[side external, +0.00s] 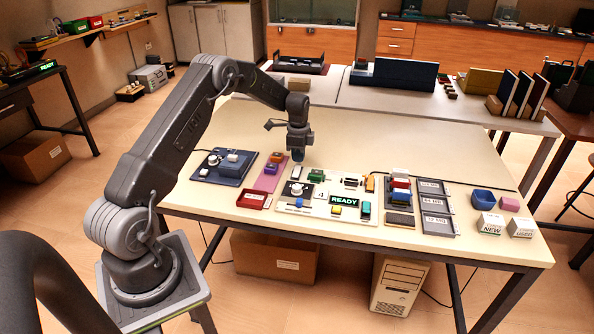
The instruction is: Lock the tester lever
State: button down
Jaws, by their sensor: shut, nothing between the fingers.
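A pale board (325,211) on the table carries a green READY display (344,200), a round white knob (296,189), a blue knob (299,203) and several small coloured parts. A dark blue unit (232,178) to its left carries another round white knob (213,159) and a grey-white block (233,159). The tester lever is too small to pick out for certain, and so is its position. My gripper (298,157) points down, shut and empty, above the table behind the pale board. Its fingertips are small and dark here.
A pink strip (270,176) with coloured blocks lies between the blue unit and the board. A red tray (253,200) lies in front. Stacked blocks, labelled grey trays (436,205), a blue bin (484,199) and two white boxes stand right. The table behind is clear.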

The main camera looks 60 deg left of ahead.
aim_at(298, 165)
jog(key=shift+f, duration=1.1)
jog(key=shift+r, duration=3.55)
